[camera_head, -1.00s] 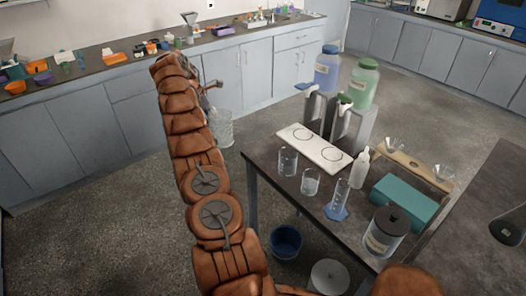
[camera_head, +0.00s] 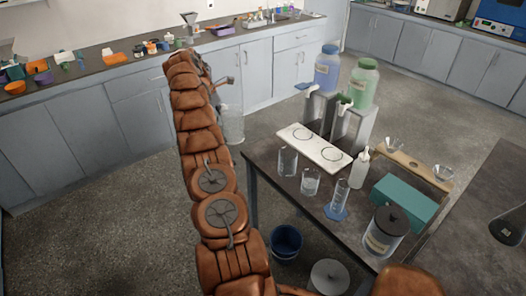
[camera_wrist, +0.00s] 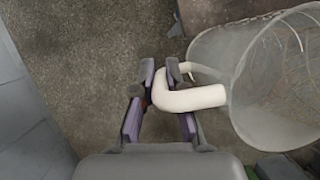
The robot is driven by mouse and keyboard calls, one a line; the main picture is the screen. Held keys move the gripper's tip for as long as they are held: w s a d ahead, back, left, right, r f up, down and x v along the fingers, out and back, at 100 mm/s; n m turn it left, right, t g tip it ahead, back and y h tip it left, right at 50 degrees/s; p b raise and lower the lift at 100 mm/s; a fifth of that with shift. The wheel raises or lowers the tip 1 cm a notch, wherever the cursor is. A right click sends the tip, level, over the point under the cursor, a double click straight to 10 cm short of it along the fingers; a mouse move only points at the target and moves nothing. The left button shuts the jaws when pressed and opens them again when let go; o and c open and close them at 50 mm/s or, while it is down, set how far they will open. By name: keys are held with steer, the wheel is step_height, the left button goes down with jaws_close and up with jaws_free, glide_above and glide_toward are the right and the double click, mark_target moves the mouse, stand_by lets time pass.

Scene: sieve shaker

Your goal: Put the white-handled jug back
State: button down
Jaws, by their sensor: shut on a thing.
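The white-handled jug (camera_head: 232,125) is clear and looks empty. In the head view it hangs upright over the floor between the wall cabinets and the dark table. In the wrist view the jug (camera_wrist: 275,75) fills the right side, with its white handle (camera_wrist: 195,98) toward me. My gripper (camera_wrist: 162,75) is shut on that handle, its purple-sided fingers on either side of it. In the head view my gripper (camera_head: 220,83) is small and partly hidden behind my arm.
The dark table (camera_head: 265,172) stands right of the jug. It holds a white board (camera_head: 318,148) with two rings, dispensers with blue (camera_head: 327,70) and green (camera_head: 362,85) bottles, beakers (camera_head: 288,160) and a teal box (camera_head: 404,198). A cluttered counter (camera_head: 120,62) runs behind. A blue bucket (camera_head: 286,241) stands low.

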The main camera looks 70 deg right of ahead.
mark_target(235, 111)
steer(key=shift+s+d, duration=0.45)
steer(key=shift+d, duration=0.1)
steer(key=shift+s+d+r, duration=0.2)
steer(key=shift+s+d, duration=0.2)
steer(key=shift+s, duration=0.35)
stand_by(0.4)
steer(key=shift+s+d, duration=0.35)
steer(key=shift+d, duration=0.15)
steer(key=shift+s+d+n, duration=0.15)
steer(key=shift+s+n, duration=0.15)
steer(key=shift+s, duration=0.05)
steer(key=shift+s+d+r, duration=0.1)
steer(key=shift+s+d, duration=0.7)
steer(key=shift+s, duration=0.15)
steer(key=shift+s+d+r, duration=0.1)
steer(key=shift+s+d, duration=0.2)
steer(key=shift+s, duration=0.05)
steer(key=shift+s+d, duration=0.15)
steer(key=shift+s, duration=0.1)
steer(key=shift+s+d+r, duration=0.1)
steer(key=shift+s+d, duration=0.4)
steer(key=shift+s, duration=0.3)
